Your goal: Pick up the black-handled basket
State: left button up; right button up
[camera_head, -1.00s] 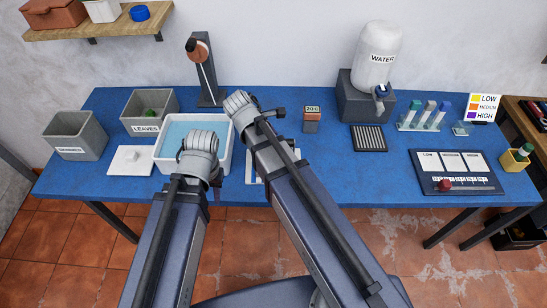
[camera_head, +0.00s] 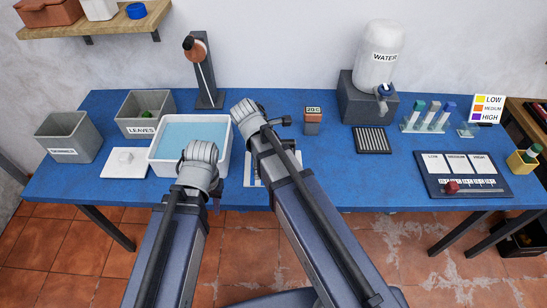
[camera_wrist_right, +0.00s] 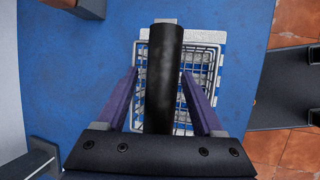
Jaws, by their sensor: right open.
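A white wire basket (camera_wrist_right: 205,60) with a thick black handle (camera_wrist_right: 163,75) lies below my right gripper in the right wrist view. My right gripper (camera_wrist_right: 160,78) is open, with one purple finger on each side of the handle; I cannot tell whether they touch it. In the head view the basket (camera_head: 252,168) is mostly hidden behind my right arm; only a pale edge shows. My left gripper (camera_head: 215,195) hangs in front of the white water tray; its fingers are mostly hidden, so its opening does not show.
A white tray of water (camera_head: 160,160) stands left of the basket, near a white lid (camera_head: 125,163) and grey bins (camera_head: 85,140). A small tester box (camera_head: 313,115) and black grille (camera_head: 372,140) stand to the right. The blue table (camera_head: 335,175) is clear between the right arm and the chart board (camera_head: 465,197).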

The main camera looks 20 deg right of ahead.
jog(key=shift+f, duration=0.15)
grip_shut()
dwell(0.4)
